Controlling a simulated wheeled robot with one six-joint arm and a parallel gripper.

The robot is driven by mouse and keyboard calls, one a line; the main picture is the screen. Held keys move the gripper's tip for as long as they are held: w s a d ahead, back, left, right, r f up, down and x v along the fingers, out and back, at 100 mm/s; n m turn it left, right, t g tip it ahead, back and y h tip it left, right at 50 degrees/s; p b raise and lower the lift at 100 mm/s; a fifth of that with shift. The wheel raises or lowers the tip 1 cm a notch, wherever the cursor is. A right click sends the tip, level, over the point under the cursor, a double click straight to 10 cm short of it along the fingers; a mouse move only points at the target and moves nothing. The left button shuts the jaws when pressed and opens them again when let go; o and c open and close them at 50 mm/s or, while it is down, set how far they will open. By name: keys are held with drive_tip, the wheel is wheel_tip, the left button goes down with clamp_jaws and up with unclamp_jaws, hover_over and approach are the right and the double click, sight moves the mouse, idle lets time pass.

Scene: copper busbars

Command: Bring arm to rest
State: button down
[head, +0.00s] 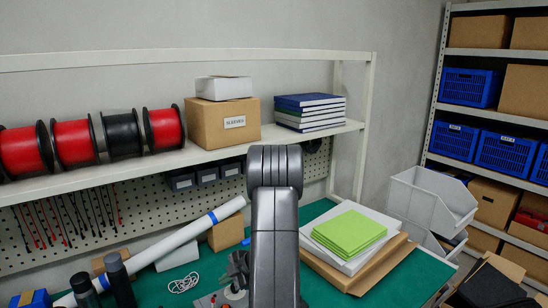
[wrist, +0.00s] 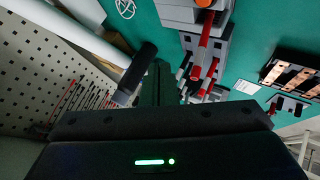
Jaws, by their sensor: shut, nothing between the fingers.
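My gripper (wrist: 160,72) shows in the wrist view as a dark pair of fingers closed together, with nothing held between them. Its dark body with a small green light fills the bottom of that view. The fingers are over the green bench top, beside a dark cylinder and a grey fixture with red handles (wrist: 204,60). In the head view my arm rises upright in the middle, and I cannot make out the gripper there. Copper bars (wrist: 290,77) on a dark block lie at the right of the wrist view.
The green bench (head: 160,285) holds a white roll (head: 180,238), dark bottles, and boxes with green sheets (head: 349,232) right of my arm. A shelf above carries red and black spools, a carton (head: 222,122) and books (head: 309,111). Grey bins (head: 428,198) stand at the right.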

drive_tip(key=shift+f+b, duration=2.4)
drive_tip(key=shift+f, duration=0.55)
drive_tip(key=shift+r+p, duration=0.35)
drive_tip(key=shift+p, duration=0.85)
drive_tip(key=shift+f+b, duration=0.5)
drive_tip(key=shift+f, duration=0.1)
drive_tip(key=shift+b, duration=0.8)
